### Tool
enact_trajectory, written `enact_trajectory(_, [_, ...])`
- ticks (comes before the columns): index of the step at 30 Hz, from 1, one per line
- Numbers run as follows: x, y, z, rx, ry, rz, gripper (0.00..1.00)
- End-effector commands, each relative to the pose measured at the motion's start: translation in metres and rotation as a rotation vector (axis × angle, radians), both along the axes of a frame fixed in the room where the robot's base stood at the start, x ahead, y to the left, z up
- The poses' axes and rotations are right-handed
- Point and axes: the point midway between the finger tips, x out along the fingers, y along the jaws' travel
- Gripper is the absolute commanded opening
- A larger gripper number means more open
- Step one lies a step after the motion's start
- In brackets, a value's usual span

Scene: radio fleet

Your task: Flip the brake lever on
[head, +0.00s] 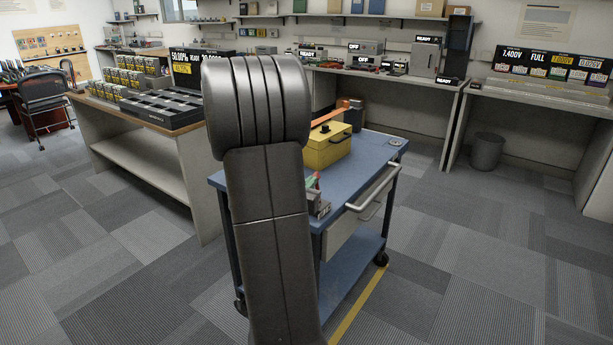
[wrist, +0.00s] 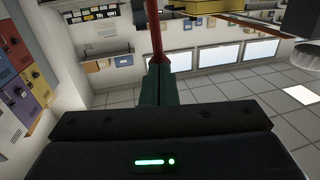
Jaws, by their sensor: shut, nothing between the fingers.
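My gripper (wrist: 160,72) shows in the wrist view as two dark green fingers, shut together with nothing between them. A narrow red bar (wrist: 154,30) runs upward in the picture just beyond the fingertips. I cannot tell whether it touches them or whether it is the brake lever. In the head view my arm covers the middle and hides much of the cart's near left side. A small red and green piece (head: 314,181) stands above a grey block at the blue cart's (head: 368,164) near edge. Which part is the brake lever is not clear.
A yellow box (head: 328,150) sits on the cart, with an orange bar (head: 328,117) above it. A metal handle (head: 374,190) juts from the cart's right side. A counter (head: 150,125) stands to the left. Carpeted floor is clear to the right.

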Motion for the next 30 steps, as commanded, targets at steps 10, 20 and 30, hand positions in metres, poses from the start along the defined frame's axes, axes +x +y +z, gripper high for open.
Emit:
enact_trajectory(10, [0.018,-0.014,0.021,0.11,0.154,-0.002,0.0])
enact_trajectory(20, [0.035,-0.026,0.024,0.216,0.296,-0.003,0.0])
enact_trajectory(30, [0.051,-0.038,0.019,0.247,0.341,-0.001,0.0])
